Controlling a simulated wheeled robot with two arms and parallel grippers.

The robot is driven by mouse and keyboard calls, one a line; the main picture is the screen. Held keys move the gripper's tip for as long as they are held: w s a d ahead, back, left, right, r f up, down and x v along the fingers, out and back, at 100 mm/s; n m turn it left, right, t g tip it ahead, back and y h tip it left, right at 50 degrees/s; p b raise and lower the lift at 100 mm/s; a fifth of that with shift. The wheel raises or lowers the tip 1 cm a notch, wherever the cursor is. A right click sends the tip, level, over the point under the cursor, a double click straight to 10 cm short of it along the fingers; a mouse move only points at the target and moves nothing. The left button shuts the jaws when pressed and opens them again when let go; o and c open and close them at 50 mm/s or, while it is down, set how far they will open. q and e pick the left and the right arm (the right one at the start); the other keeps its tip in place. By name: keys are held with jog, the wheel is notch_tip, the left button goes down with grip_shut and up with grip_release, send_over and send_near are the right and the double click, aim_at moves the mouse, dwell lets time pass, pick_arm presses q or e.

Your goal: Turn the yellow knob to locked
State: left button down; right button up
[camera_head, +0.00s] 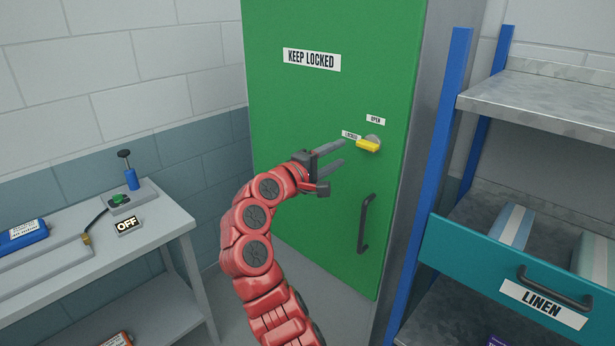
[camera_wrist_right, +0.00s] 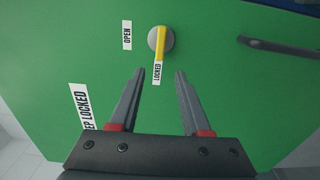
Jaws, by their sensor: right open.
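The yellow knob (camera_head: 368,146) sits on a round grey base on the green door (camera_head: 320,110). In the right wrist view the yellow knob (camera_wrist_right: 162,45) points at the LOCKED label (camera_wrist_right: 157,73). The OPEN label (camera_wrist_right: 127,35) is off to its side; in the head view the OPEN label (camera_head: 375,119) is above the knob. My right gripper (camera_head: 343,152) is open and empty, its fingertips just short of the knob and apart from it. In the wrist view its fingers (camera_wrist_right: 160,74) stand either side of the LOCKED label. My left gripper is not in view.
A black door handle (camera_head: 365,223) is below the knob. At right is a shelf with blue posts (camera_head: 446,110) and a teal LINEN drawer (camera_head: 480,262) with folded cloths. At left a grey bench (camera_head: 165,218) holds a switch box and OFF sign (camera_head: 127,224).

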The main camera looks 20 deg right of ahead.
jog(key=b+v, duration=0.2)
jog(key=v, duration=0.9)
jog(key=shift+w, duration=0.1)
